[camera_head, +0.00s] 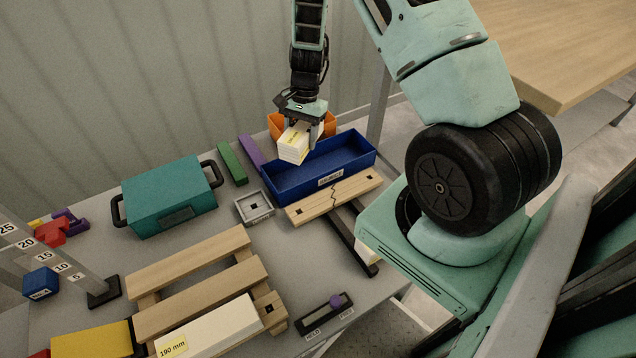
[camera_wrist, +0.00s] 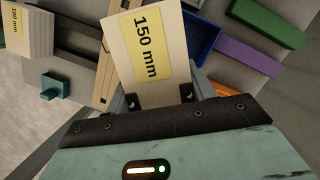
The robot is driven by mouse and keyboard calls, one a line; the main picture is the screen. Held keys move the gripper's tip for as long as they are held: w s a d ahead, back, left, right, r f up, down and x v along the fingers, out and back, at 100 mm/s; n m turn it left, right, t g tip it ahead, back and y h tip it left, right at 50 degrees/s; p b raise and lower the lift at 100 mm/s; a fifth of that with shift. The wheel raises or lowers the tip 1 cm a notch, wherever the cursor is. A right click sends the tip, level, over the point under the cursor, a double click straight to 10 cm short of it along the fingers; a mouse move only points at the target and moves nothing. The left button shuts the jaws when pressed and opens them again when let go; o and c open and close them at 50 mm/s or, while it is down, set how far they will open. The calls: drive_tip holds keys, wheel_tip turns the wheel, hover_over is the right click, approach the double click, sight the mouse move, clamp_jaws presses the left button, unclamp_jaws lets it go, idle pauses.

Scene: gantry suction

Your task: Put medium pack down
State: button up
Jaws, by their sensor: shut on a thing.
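The medium pack (camera_head: 294,144) is a white block with a yellow label. In the wrist view the pack (camera_wrist: 150,75) reads 150 mm. My gripper (camera_head: 308,122) is shut on it and holds it above the left end of the blue bin (camera_head: 285,192). The gripper also shows in the wrist view (camera_wrist: 160,100), with a jaw on each side of the pack. The pack is tilted in the head view. Its underside and any contact with the bin are hidden.
An orange bin (camera_head: 275,121) stands behind the blue bin. A cracked wooden board (camera_head: 330,198) lies in front of it. A teal case (camera_head: 165,197), a wooden pallet (camera_head: 200,291) and a white 190 mm pack (camera_head: 215,328) are nearby. Grey table shows between the case and pallet.

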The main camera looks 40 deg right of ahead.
drive_tip(key=d+f+m+t+b, duration=0.2)
drive_tip(key=d+f+m+b, duration=0.1)
drive_tip(key=d+f+m, duration=0.4)
hover_over(316, 173)
drive_tip(key=d, duration=0.1)
wheel_tip(316, 173, down, 5)
drive_tip(key=shift+s+r+b, duration=0.15)
drive_tip(key=shift+b, duration=0.15)
drive_tip(key=shift+f+b, duration=0.3)
drive_tip(key=shift+f, duration=1.8)
drive_tip(key=shift+f, duration=0.15)
drive_tip(key=o, duration=1.4)
drive_tip(key=shift+c, duration=0.2)
